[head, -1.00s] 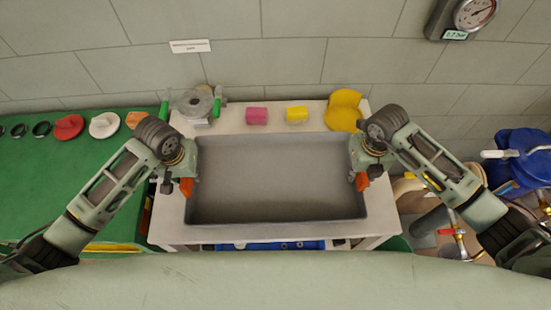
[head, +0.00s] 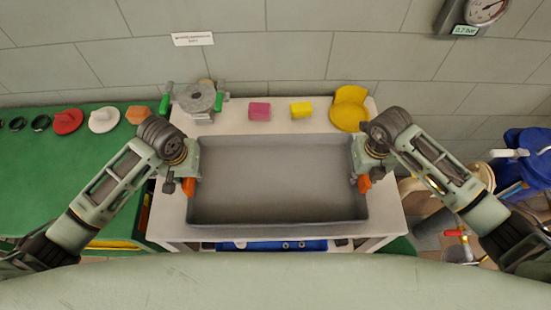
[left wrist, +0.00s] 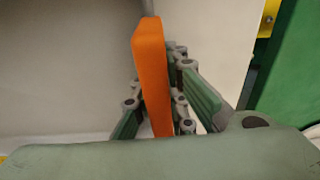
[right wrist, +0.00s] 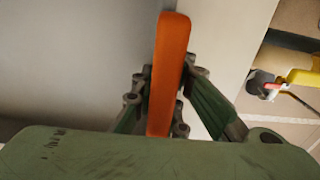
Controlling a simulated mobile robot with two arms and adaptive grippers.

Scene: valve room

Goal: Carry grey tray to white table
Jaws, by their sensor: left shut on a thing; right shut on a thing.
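The grey tray (head: 277,180) is a wide, empty, shallow box with an orange handle at each short side. In the head view it lies level over the white table (head: 230,128); I cannot tell whether it rests on the top or hangs just above. My left gripper (head: 189,178) is shut on the left orange handle (left wrist: 151,75), which stands between its fingers in the left wrist view. My right gripper (head: 361,177) is shut on the right orange handle (right wrist: 168,75), likewise between its fingers. The tray's underside is hidden.
Along the table's back are a grey valve part (head: 195,98) with green handles, a pink block (head: 259,111), a yellow block (head: 301,110) and a yellow rounded piece (head: 350,108). A green table (head: 60,185) adjoins left. Blue equipment (head: 525,165) stands right.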

